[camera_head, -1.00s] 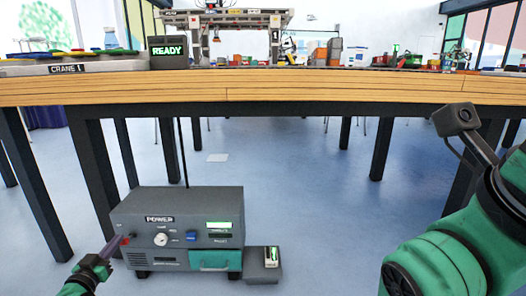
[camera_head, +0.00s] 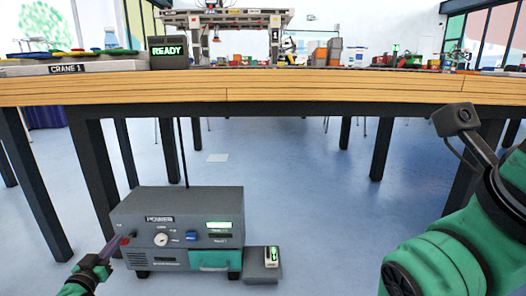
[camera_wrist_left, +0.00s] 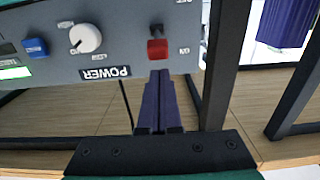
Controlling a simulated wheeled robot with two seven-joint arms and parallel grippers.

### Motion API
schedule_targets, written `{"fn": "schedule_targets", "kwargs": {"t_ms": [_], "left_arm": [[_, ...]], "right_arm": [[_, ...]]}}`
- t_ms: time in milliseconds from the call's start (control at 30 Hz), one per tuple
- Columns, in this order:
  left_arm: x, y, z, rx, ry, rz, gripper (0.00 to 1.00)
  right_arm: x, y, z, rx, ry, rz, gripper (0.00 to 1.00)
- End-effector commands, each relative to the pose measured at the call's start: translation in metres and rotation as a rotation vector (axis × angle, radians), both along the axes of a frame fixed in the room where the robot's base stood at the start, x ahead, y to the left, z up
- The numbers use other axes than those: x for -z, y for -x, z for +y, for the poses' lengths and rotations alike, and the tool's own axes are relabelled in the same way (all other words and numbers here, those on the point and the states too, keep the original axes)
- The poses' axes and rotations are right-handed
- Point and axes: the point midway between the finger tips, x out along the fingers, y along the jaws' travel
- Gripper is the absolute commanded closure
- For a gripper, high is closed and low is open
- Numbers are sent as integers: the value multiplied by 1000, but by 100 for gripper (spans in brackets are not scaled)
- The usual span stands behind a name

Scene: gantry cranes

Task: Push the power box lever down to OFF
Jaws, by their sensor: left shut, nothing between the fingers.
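The grey power box (camera_head: 195,215) stands on the floor below the table, with a POWER label, a white dial (camera_head: 161,239) and a blue switch (camera_head: 191,236). Its red lever (camera_head: 127,240) is at the left of the front panel. The wrist view shows the box upside down, with the lever's red end (camera_wrist_left: 157,48) just beyond my fingers. My left gripper (camera_head: 117,243) is shut and empty, its purple fingertips (camera_wrist_left: 158,73) very close to the lever. I cannot tell whether they touch. My right arm shows at the right, but its gripper does not.
A small grey unit (camera_head: 262,270) with a lit display stands at the box's right. The wooden table (camera_head: 300,92) overhangs behind, with dark legs (camera_head: 40,190) at the left. A READY display (camera_head: 168,51) stands on it.

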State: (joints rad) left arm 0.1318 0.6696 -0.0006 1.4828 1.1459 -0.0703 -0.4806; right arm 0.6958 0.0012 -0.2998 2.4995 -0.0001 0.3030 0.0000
Motion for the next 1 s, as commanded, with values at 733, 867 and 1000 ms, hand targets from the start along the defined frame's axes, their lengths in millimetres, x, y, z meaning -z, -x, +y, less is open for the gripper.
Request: {"fn": "schedule_targets", "kwargs": {"t_ms": [733, 867, 1000], "left_arm": [[1, -13, 0, 0, 1, -2, 100], [1, -16, 0, 0, 0, 0, 100], [0, -16, 0, 0, 0, 0, 100]], "right_arm": [[10, -1, 0, -1, 0, 2, 50], [11, -1, 0, -1, 0, 2, 50], [11, -1, 0, -1, 0, 2, 50]]}}
